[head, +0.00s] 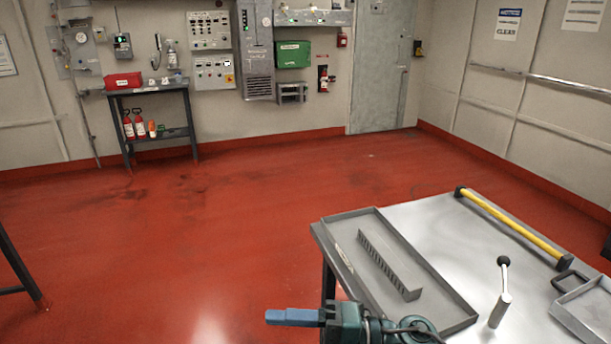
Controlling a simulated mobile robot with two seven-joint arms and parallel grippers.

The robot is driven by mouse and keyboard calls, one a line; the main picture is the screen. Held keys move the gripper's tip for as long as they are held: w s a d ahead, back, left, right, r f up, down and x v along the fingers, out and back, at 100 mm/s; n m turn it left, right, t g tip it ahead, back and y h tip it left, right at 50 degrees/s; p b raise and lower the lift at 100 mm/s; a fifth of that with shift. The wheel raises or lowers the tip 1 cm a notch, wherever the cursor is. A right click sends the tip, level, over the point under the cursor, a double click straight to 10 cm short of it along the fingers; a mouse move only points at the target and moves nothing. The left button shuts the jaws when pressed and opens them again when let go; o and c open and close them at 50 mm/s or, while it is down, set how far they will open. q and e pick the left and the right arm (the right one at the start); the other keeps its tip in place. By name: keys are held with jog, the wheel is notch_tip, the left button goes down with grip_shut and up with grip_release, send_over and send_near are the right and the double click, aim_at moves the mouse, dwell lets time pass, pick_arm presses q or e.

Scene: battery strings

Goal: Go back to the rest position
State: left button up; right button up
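What looks like my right gripper (294,317) shows at the bottom edge. It has a blue finger pointing left and a teal and dark body behind it, partly cut off by the frame. It appears in front of the left edge of the metal table (430,235). I see it from the side, so I cannot tell whether it is open or shut. No object shows at its fingertip. My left gripper is not in view.
On the table are a grey tray (447,290) with a slotted strip (388,266), a yellow bar (510,226), an upright lever (502,295) and another tray (581,327). The red floor (200,240) is largely clear. A dark stand (155,88) stands by the back wall.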

jog(key=w+d+f+m+t+h, duration=0.1)
jog(key=d+f+m+t+h, duration=0.3)
jog(key=m+t, duration=0.55)
jog(key=w+d+f+m+t+h, duration=0.2)
jog(key=d+m+t+h, duration=0.3)
jog(key=m, duration=0.8)
jog(key=s+d+f+m+g+h, duration=0.2)
jog(key=s+d+f+m+h, duration=0.1)
jog(key=s+f, duration=0.3)
jog(key=s+d+f+m+g+h+p, duration=0.1)
jog(key=s+d+f+m+g+h, duration=0.1)
jog(key=s+d+f+m, duration=0.3)
notch_tip(320, 180, down, 3)
jog(key=shift+s+d+f+m+h, duration=0.1)
jog(key=shift+s+d+m+h, duration=0.1)
jog(key=shift+s+m+h, duration=0.35)
jog(key=shift+w+g, duration=0.15)
jog(key=shift+g, duration=0.1)
jog(key=shift+c, duration=0.2)
